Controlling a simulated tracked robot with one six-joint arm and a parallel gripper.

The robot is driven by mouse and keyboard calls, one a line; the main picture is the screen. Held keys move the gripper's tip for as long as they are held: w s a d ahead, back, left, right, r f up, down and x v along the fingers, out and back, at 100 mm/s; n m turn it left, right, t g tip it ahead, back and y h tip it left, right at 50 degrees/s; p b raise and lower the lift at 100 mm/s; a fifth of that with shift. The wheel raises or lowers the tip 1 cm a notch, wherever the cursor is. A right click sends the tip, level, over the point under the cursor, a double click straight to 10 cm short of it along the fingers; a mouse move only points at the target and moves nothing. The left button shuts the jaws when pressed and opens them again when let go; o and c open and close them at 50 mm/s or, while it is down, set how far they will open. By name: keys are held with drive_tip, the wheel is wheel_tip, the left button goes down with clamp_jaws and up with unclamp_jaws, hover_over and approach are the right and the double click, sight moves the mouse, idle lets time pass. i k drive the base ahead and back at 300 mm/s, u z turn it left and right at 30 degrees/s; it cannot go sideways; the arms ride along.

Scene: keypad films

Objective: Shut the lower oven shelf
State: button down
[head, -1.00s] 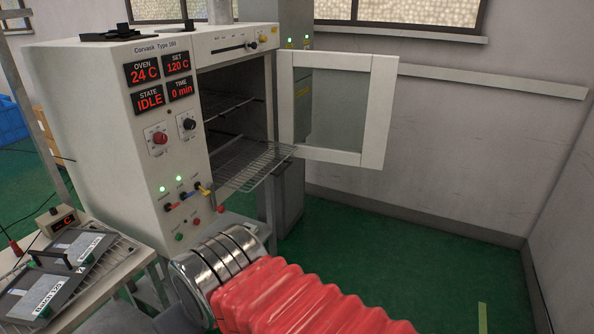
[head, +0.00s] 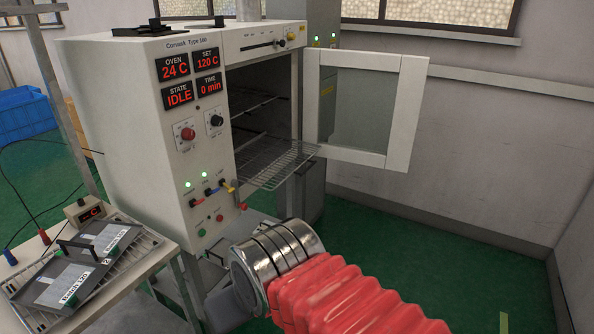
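The oven (head: 110,110) is a white cabinet at left of centre in the head view, with its door (head: 410,110) swung wide open to the right. The lower oven shelf (head: 280,165) is a wire rack. It sticks out of the opening past the front of the oven and looks level. The upper shelf (head: 258,103) is a wire rack inside the dark chamber. My arm, with a red ribbed sleeve and a shiny metal section, crosses the bottom centre, below the lower shelf and apart from it in the picture.
A blue crate (head: 25,115) is behind. Green floor (head: 400,235) is clear right of the oven, up to the grey wall.

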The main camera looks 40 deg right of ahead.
sight(259, 136)
drive_tip(key=u, duration=0.05)
drive_tip(key=i, duration=1)
drive_tip(key=z, duration=0.05)
